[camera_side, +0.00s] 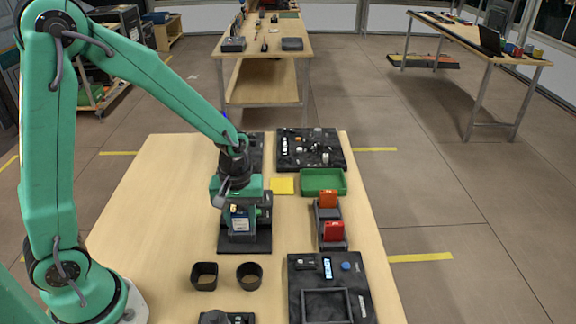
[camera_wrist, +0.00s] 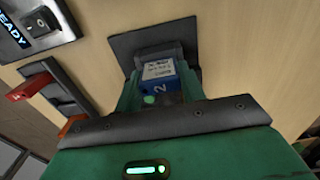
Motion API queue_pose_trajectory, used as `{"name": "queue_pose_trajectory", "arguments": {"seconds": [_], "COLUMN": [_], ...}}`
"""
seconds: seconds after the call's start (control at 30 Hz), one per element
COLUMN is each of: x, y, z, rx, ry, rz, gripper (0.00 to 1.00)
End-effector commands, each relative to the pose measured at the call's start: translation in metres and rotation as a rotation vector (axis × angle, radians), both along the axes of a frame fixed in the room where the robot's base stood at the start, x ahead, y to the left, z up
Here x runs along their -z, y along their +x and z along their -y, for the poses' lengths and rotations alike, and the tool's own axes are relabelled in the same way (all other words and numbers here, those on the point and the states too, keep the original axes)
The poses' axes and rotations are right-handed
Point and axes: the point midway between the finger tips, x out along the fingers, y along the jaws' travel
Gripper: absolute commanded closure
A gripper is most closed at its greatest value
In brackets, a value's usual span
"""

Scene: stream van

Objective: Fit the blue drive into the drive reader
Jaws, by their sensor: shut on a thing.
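The blue drive (camera_side: 241,222) has a white label and stands upright between the jaws of my gripper (camera_side: 240,212). In the wrist view the drive (camera_wrist: 160,86) shows a label and a number 2, and my gripper (camera_wrist: 160,98) is shut on it. A dark grey block on a flat black base, which looks like the drive reader (camera_side: 232,247), is directly below and beside the drive. It also shows in the wrist view (camera_wrist: 128,43). The drive's lower end meets or overlaps the block; I cannot tell how deep it sits.
A dark rack (camera_side: 331,244) holds an orange drive (camera_side: 328,198) and a red drive (camera_side: 333,231) to the right. A black panel (camera_side: 364,293) with a lit display is at the front right. Two dark cups (camera_side: 204,276) stand in front. A green tray (camera_side: 323,182) lies behind the rack.

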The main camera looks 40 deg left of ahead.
Motion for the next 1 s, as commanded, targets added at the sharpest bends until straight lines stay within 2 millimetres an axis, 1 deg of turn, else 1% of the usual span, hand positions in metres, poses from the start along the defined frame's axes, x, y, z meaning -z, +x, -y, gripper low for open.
{"name": "queue_pose_trajectory", "arguments": {"seconds": [0.77, 0.8, 0.87, 0.9, 0.93, 1.0], "x": [0.014, 0.014, 0.014, 0.014, 0.014, 0.014], "y": [0.000, 0.000, 0.000, 0.000, 0.000, 0.000], "z": [0.000, 0.000, 0.000, 0.000, 0.000, 0.000], "rx": [0.000, 0.000, 0.000, 0.000, 0.000, 0.000], "ry": [0.000, 0.000, 0.000, 0.000, 0.000, 0.000], "rz": [0.000, 0.000, 0.000, 0.000, 0.000, 0.000], "gripper": [0.87, 0.59, 0.47, 0.39, 0.35, 0.35]}}
